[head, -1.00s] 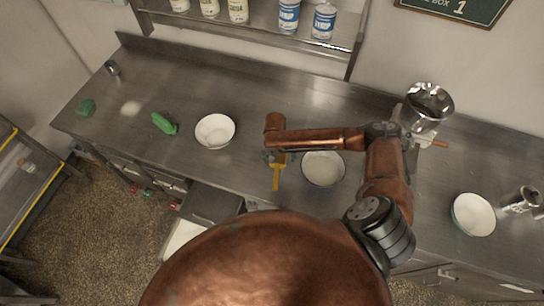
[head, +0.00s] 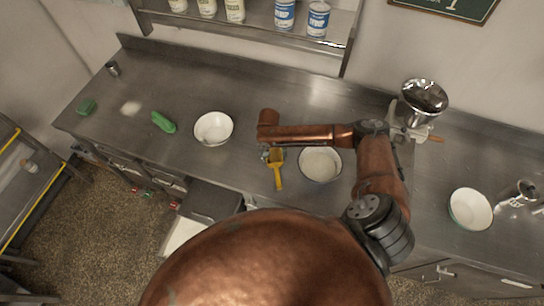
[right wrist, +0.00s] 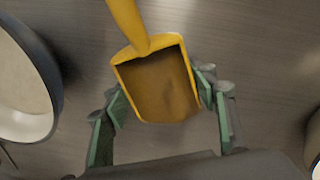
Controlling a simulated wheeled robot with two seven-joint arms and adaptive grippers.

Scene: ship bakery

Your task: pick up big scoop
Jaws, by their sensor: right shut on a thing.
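The big scoop (head: 277,172) is yellow and is at the front part of the steel counter, left of a white bowl, its handle pointing toward the front edge. My right gripper (head: 268,155) is at the scoop's bowl end, partly hidden by my arm. In the right wrist view the scoop (right wrist: 158,85) lies between the green-padded fingers of my right gripper (right wrist: 162,98), which is shut on its bowl. The handle runs up out of the picture. I cannot tell how far the scoop is from the counter. My left gripper is not in view.
White bowls stand left (head: 213,128), just right (head: 320,163) and far right (head: 471,209) on the counter (head: 180,85). Green items (head: 163,122) lie at the left. A metal-hopper device (head: 424,97) stands at the back right. The counter's back middle is clear.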

